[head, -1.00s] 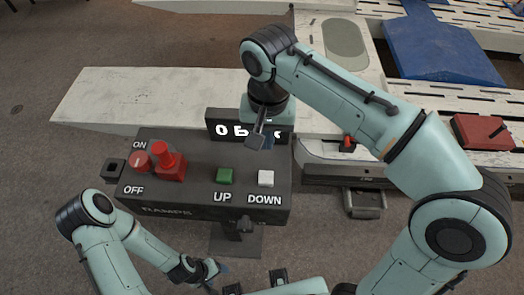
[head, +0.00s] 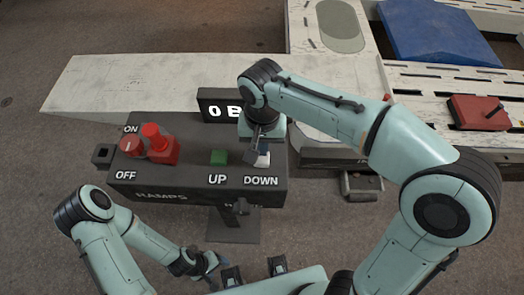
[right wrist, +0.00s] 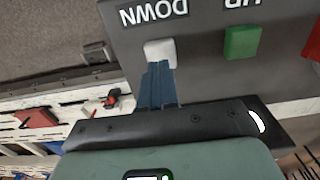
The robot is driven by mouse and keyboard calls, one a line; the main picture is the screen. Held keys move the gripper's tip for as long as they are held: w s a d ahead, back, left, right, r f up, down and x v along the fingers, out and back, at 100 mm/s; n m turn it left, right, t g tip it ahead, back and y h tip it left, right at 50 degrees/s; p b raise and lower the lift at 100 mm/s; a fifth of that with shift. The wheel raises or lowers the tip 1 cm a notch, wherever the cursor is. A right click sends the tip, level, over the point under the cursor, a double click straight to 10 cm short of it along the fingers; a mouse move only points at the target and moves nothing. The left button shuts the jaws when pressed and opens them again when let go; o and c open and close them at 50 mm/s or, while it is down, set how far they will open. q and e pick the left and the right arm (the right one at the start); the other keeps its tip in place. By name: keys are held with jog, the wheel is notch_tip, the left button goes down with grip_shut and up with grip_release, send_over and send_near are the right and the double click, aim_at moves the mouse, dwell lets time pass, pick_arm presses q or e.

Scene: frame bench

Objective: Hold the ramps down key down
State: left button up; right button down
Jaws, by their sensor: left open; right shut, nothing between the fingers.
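The ramps control box (head: 200,187) is dark grey, with a white DOWN key (head: 263,160) and a green UP key (head: 219,157) beside it. The DOWN key also shows in the right wrist view (right wrist: 160,52). My right gripper (head: 254,158) is shut and empty. Its blue fingertips (right wrist: 158,84) are at the near edge of the DOWN key in the right wrist view; I cannot tell whether they touch it. The key's top is partly hidden by the gripper in the head view. My left gripper (head: 216,267) is open and empty, low in front of the box.
A display (head: 222,106) stands behind, partly hidden by my right arm. A white bench surface (head: 120,85) lies beyond.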

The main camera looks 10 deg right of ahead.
aim_at(262, 159)
jog(key=shift+f, duration=1.3)
